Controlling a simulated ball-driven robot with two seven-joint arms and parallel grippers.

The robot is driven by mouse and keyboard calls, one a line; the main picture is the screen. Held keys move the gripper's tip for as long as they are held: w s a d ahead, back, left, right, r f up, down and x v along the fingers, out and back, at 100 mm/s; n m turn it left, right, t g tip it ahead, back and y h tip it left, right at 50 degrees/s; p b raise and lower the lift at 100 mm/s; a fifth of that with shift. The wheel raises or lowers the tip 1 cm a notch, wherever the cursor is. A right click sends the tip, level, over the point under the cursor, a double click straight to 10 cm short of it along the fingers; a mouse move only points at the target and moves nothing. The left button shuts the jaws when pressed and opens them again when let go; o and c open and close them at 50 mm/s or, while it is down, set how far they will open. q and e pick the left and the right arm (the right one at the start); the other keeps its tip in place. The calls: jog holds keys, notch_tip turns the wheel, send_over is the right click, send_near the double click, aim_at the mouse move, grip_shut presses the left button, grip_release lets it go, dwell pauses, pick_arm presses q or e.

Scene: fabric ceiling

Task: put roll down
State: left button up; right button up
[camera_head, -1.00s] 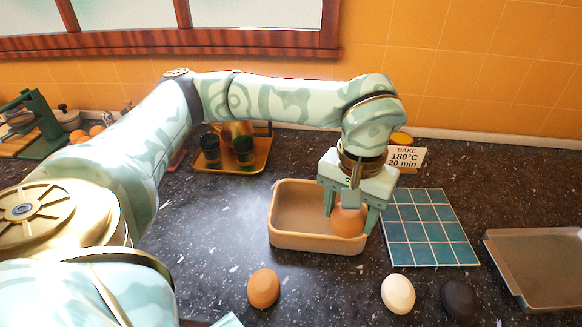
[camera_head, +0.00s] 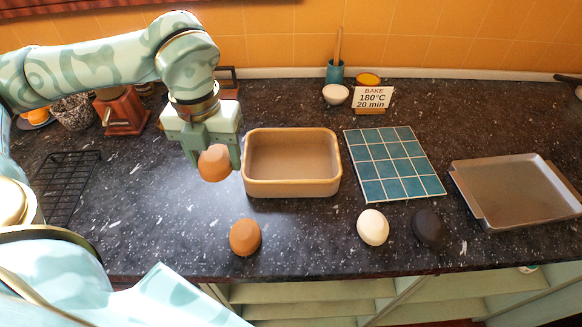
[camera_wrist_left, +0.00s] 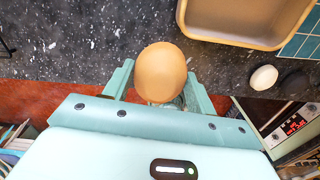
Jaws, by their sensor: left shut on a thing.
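My left gripper (camera_head: 214,163) is shut on a light-brown egg-shaped roll (camera_head: 214,164) and holds it above the dark counter, just left of the tan bin. In the left wrist view the roll (camera_wrist_left: 160,72) sits between the two fingers. The tan bin (camera_head: 292,189) looks empty; its rim (camera_wrist_left: 235,40) shows at top right of the wrist view. A second brown roll (camera_head: 245,237) lies on the counter in front of the bin. A white roll (camera_head: 373,227) and a dark roll (camera_head: 429,228) lie further right. My right gripper is out of view.
A blue tiled board (camera_head: 395,165) lies right of the bin, and a grey metal tray (camera_head: 515,188) beyond it. A sign (camera_head: 373,97) reads "BAKE 180°C 20 min". A black wire rack (camera_head: 68,185) lies at left. Counter between rack and held roll is clear.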

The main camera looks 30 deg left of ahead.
pick_arm(q)
jog(key=shift+n, duration=0.4)
jog(key=w+d+f+b, duration=0.1)
jog(key=w+f, duration=0.3)
jog(key=w, duration=0.4)
jog(key=b, duration=0.2)
send_over(272, 169)
jog(key=f, duration=0.5)
jog(key=shift+s+a+f, duration=0.1)
jog(key=shift+s, duration=0.25)
jog(key=f, duration=0.2)
jog(key=f+b, duration=0.1)
jog(key=shift+w+f, duration=0.25)
jog(key=shift+w, duration=0.05)
jog(key=shift+f, duration=0.15)
jog(key=shift+f, duration=0.15)
jog(key=o, duration=0.7)
